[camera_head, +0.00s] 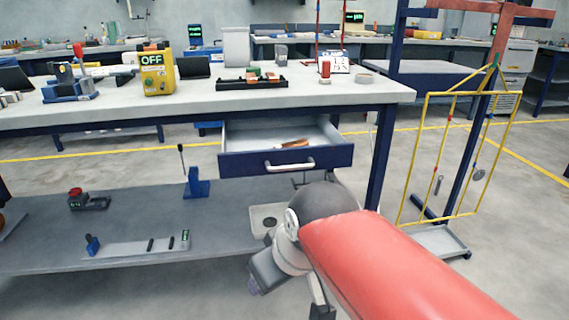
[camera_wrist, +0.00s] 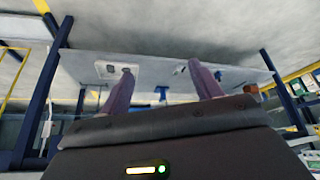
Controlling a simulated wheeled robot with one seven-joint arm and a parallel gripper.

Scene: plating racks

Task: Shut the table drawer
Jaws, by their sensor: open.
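The table drawer (camera_head: 238,166) is pulled out under the worktable (camera_head: 350,99) in the head view. It has a dark blue front and a pale bar handle (camera_head: 290,165). A tan-brown item (camera_head: 293,143) lies inside. My red and grey arm reaches in from the lower right, and its wrist is below and in front of the drawer. My gripper's two fingers show spread apart and empty in the wrist view (camera_wrist: 162,78); they are apart from the handle. The fingertips are hard to make out in the head view. I cannot make out the drawer in the wrist view.
A lower shelf (camera_head: 140,205) under the table carries a blue stand (camera_head: 197,184) and several small devices. A yellow tester (camera_head: 157,72) and a black tray (camera_head: 250,83) stand on the tabletop. A yellow hanging frame (camera_head: 427,150) stands at the right. Open floor lies in front.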

